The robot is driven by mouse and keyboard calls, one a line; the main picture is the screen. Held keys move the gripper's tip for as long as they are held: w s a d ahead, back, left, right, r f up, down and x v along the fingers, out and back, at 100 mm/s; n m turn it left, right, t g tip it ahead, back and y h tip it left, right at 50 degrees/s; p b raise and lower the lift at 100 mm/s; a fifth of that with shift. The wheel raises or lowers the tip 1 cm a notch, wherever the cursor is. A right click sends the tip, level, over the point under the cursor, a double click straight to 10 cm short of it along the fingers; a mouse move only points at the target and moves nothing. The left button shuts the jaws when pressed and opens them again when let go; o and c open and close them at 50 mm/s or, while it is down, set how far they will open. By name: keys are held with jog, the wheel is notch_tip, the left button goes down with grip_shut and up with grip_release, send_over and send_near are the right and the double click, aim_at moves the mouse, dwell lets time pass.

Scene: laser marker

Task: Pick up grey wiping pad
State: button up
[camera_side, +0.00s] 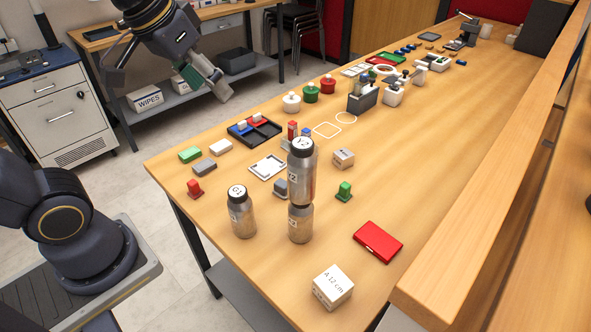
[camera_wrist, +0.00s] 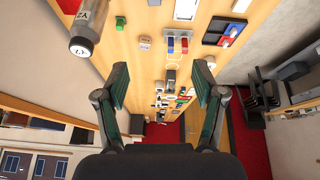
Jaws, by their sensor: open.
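The grey wiping pad (camera_side: 204,166) appears to be the small grey block lying flat near the left edge of the bench in the side view. A green block (camera_side: 190,154) and a white block (camera_side: 221,146) lie beside it. I cannot make out the grey pad in the wrist view. My gripper (camera_side: 205,82) is open and empty, raised well above and behind the pad, off the bench's left side. The wrist view shows its two fingers (camera_wrist: 162,80) spread wide with nothing between them.
A red stamp-like piece (camera_side: 195,189) stands just in front of the pad. A dark tray (camera_side: 254,131) with red and blue blocks lies behind. Metal bottles (camera_side: 241,212), two of them stacked (camera_side: 301,172), stand nearer the camera. A white cube (camera_side: 333,288) and red case (camera_side: 378,242) lie right.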

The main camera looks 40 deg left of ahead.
jog(key=w+f+g, duration=0.2)
jog(key=w+f, duration=0.1)
jog(key=w, duration=0.5)
jog(key=g, duration=0.3)
send_over(282, 183)
notch_tip(282, 183, down, 22)
jog(key=shift+a+f, duration=0.15)
jog(key=shift+f, duration=0.1)
jog(key=shift+d+f, duration=0.2)
jog(key=shift+f, duration=2.8)
jog(key=c, duration=1.2)
jog(key=shift+r, duration=0.1)
